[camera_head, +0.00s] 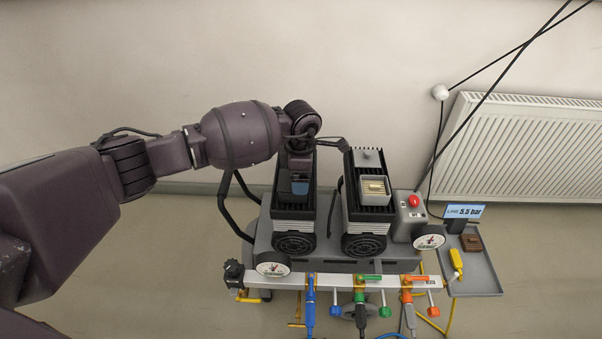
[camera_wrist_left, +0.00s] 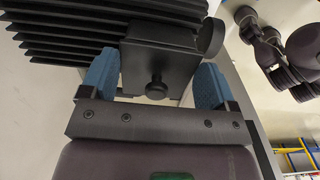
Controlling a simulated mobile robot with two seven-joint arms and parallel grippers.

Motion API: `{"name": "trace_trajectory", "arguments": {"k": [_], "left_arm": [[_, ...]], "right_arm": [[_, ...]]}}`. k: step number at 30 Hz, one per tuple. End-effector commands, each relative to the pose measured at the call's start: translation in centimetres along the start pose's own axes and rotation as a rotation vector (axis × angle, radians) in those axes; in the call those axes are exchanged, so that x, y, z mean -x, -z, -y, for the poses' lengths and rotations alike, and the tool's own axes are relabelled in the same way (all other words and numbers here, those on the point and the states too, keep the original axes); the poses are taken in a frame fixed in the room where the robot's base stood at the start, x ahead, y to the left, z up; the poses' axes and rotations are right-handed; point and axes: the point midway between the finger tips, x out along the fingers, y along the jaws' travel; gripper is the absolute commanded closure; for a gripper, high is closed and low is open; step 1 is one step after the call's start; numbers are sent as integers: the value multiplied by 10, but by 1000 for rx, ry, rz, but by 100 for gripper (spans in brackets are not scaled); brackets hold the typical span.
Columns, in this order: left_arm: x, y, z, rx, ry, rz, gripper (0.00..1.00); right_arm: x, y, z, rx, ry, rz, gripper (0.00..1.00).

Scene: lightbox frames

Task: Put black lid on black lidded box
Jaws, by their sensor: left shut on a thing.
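My left gripper (camera_head: 300,186) is over the left finned black motor (camera_head: 296,210). In the left wrist view the blue finger pads of this gripper (camera_wrist_left: 153,85) are on both sides of a black lid (camera_wrist_left: 158,62) with a round knob, and the gripper is shut on it. The lid is close to the black fins in that view. I cannot make out a separate black lidded box; the arm and the held piece hide what is under them. I cannot tell whether the lid touches a box. My right gripper is not in view.
The right motor (camera_head: 366,214) carries a grey box (camera_head: 374,191) with an open top. A grey control box (camera_head: 410,218) with a red button stands beside it. A pipe with coloured valves (camera_head: 340,282) runs in front. A grey tray (camera_head: 481,276) is at right.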

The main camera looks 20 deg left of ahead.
Motion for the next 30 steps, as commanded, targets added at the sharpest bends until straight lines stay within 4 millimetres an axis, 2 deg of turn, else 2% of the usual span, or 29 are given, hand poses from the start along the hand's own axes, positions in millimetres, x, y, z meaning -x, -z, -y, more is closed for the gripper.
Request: {"name": "trace_trajectory", "arguments": {"k": [30], "left_arm": [[0, 0, 0, 0, 0, 0, 41]], "right_arm": [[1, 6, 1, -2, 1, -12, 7]]}}
